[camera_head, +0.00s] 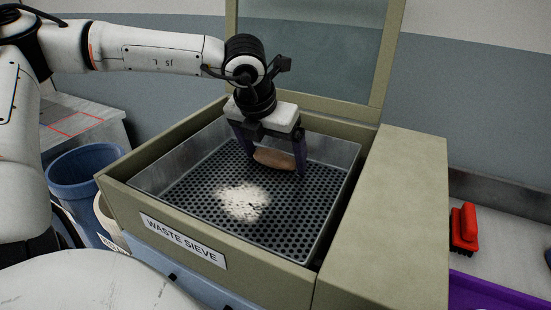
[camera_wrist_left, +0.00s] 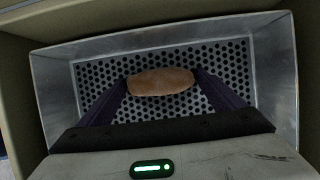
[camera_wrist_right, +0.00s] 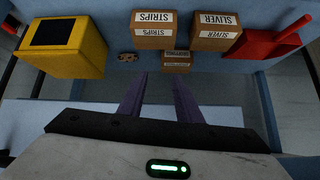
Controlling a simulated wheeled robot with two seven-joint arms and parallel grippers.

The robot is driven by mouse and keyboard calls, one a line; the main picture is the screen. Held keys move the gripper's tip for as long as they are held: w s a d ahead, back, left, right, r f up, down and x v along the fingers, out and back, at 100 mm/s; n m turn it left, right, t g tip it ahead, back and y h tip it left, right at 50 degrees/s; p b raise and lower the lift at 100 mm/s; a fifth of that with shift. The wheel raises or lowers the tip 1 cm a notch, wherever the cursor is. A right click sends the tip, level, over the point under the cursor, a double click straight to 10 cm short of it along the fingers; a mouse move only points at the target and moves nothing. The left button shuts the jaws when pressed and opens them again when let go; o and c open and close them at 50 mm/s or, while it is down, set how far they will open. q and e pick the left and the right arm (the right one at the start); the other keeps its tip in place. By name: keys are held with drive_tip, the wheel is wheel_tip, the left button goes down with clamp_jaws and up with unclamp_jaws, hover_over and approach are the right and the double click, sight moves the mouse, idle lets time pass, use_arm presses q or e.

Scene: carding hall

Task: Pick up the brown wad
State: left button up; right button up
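The brown wad (camera_head: 275,158) is a tan, elongated lump over the perforated bottom of the waste sieve (camera_head: 185,205). My left gripper (camera_head: 277,162) reaches down into the sieve, its dark purple fingers at the two ends of the wad. In the left wrist view the wad (camera_wrist_left: 160,82) spans the gap between the fingertips, both seeming to touch it. I cannot tell whether the wad rests on the mesh or hangs just above it. My right gripper (camera_wrist_right: 160,78) is away from the sieve, empty, with a narrow gap between its fingers.
A patch of pale fluff (camera_head: 243,202) lies on the mesh. The sieve's metal walls surround my left fingers, and a raised panel stands behind. A blue bin (camera_head: 85,175) is at left, a red brush (camera_head: 464,228) at right. Labelled boxes (camera_wrist_right: 153,24) and a yellow box (camera_wrist_right: 65,45) are near my right gripper.

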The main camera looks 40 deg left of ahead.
use_arm(q)
drive_tip(key=shift+c, duration=1.3)
